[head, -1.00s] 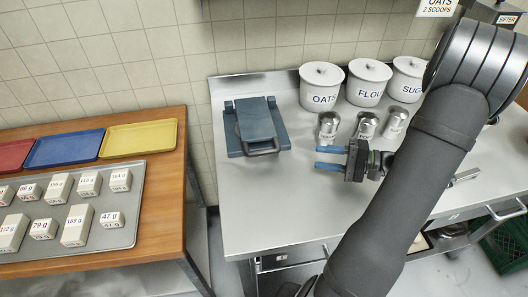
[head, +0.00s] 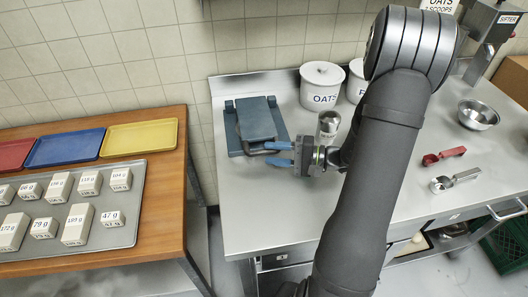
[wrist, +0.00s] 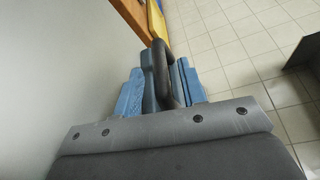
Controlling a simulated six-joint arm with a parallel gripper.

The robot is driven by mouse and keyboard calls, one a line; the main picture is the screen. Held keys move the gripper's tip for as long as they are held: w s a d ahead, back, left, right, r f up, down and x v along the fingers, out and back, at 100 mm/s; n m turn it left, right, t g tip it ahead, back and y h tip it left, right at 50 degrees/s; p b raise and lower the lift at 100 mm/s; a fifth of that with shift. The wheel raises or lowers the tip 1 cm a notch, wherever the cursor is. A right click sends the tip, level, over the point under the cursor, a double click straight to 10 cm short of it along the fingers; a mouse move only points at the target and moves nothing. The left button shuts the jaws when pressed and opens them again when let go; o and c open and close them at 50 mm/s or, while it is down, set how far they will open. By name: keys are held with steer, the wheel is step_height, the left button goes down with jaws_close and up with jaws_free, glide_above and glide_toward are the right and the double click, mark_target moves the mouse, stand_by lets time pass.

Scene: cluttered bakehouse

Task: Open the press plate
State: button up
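The press (head: 236,148) is a blue-grey device on the left end of the steel counter. Its plate (head: 256,117) lies flat on the base, with a dark handle (head: 256,151) at its front edge. My gripper (head: 269,154) is at the right end of the handle, with its blue fingers spread and pointing left. In the wrist view the dark handle (wrist: 162,72) shows between the blue fingers, with gaps visible. I cannot tell whether either finger touches it.
A metal shaker (head: 328,126) stands just behind my gripper. White canisters, one labelled OATS (head: 321,88), stand at the back. Scoops (head: 444,156) and a bowl (head: 478,114) lie right of my arm. The counter's front left is clear.

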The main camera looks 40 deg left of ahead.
steer(key=shift+x, duration=1.65)
steer(key=shift+c, duration=0.5)
jaws_close()
